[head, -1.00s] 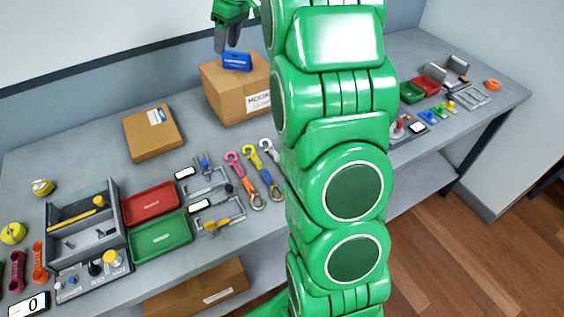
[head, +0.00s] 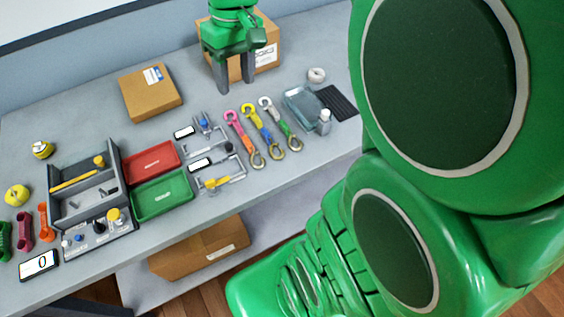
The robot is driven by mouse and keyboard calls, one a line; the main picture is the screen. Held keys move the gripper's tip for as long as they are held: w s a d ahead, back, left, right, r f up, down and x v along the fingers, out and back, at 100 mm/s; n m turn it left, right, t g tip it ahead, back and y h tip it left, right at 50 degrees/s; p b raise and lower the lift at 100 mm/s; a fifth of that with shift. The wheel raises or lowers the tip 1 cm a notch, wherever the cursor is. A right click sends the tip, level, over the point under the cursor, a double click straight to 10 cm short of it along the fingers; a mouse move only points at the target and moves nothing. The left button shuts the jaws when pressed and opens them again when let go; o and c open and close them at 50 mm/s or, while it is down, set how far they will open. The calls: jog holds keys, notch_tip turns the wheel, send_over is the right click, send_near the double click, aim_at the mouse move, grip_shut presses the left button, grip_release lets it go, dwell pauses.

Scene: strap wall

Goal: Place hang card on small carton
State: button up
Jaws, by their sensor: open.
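The small carton (head: 152,93), a flat brown box with a white-and-blue label on top, sits on the bench left of my gripper. My gripper (head: 236,84) is open, fingers pointing down, in front of the larger carton (head: 268,56). Nothing shows between its fingers. I cannot pick out the hang card for certain. A blue item with white lettering, possibly the card, showed on the larger carton a second ago; it is out of sight now, and my gripper covers that area.
Red (head: 152,162) and green (head: 162,197) trays, a grey divided organizer (head: 85,192) and several coloured straps with hooks (head: 262,133) lie along the front of the bench. Bare bench (head: 85,110) shows left of the small carton. My arm blocks the right side.

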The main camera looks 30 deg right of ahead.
jog(key=s+f+m, duration=0.1)
jog(key=s+f, duration=0.2)
jog(key=s, duration=0.6)
jog(key=s+f+m+g+h, duration=0.1)
jog(key=s+f, duration=0.2)
jog(key=s, duration=0.7)
jog(key=shift+a, duration=0.15)
